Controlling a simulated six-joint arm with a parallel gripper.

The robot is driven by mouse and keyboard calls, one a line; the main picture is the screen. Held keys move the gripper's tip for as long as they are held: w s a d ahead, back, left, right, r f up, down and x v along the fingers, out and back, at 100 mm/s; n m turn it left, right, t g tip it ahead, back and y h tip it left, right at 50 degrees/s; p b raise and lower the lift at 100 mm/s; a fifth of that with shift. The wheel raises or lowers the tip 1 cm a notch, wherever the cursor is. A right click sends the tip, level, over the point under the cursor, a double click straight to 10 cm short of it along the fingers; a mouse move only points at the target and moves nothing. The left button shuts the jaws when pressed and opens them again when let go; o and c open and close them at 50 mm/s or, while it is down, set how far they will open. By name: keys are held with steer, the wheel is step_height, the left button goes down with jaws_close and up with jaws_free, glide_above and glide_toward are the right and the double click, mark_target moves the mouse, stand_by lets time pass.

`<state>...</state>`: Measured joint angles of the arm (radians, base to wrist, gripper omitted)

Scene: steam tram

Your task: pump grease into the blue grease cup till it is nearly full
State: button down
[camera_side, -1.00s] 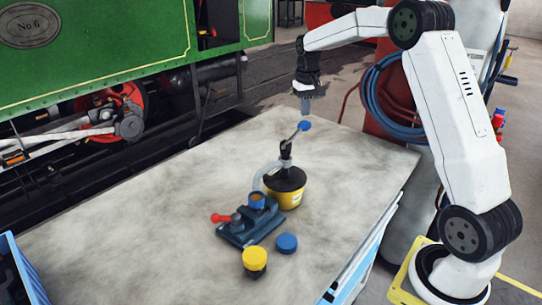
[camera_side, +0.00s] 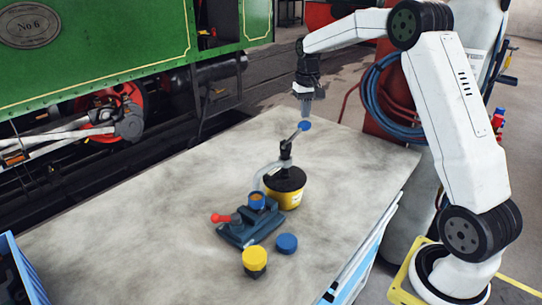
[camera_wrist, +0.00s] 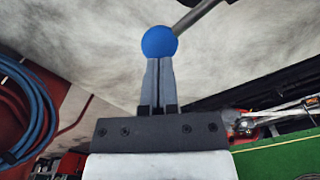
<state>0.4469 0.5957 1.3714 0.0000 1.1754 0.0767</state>
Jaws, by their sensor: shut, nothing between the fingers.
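My gripper (camera_side: 306,113) is shut and empty, pointing down just above the blue knob (camera_side: 304,126) on the pump's lever. In the wrist view the closed fingers (camera_wrist: 159,62) point at the knob (camera_wrist: 159,42); I cannot tell whether they touch it. The lever slants up from the dark pump head on the yellow grease bucket (camera_side: 288,200). A pale hose (camera_side: 258,180) runs from the pump to the blue grease cup (camera_side: 257,202). The cup stands open in the dark vice (camera_side: 241,231), with tan-brown grease showing inside; its exact level is too small to read.
A blue cap (camera_side: 287,243) lies on the bench (camera_side: 130,215) in front of the vice. A yellow-topped cup (camera_side: 255,262) stands beside it. The vice has a red-knobbed handle (camera_side: 221,218). A blue crate (camera_side: 20,270) is at the left. Much of the bench is clear.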

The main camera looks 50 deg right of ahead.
mark_target(305, 122)
steer(key=shift+f, duration=1.9)
steer(key=shift+r, duration=0.15)
steer(key=shift+r, duration=2.1)
steer(key=shift+a, duration=0.1)
steer(key=s+a+f+n+t, duration=0.1)
steer(key=s+a+f+n, duration=0.2)
steer(key=s+a, duration=0.6)
steer(key=s+a+f+n+t, duration=0.1)
steer(key=s+a+f+n, duration=0.2)
steer(key=s+a+f, duration=0.3)
steer(key=s+a, duration=0.4)
steer(key=a, duration=0.3)
steer(key=shift+s+a+f+t, duration=0.3)
steer(key=shift+a+f, duration=0.05)
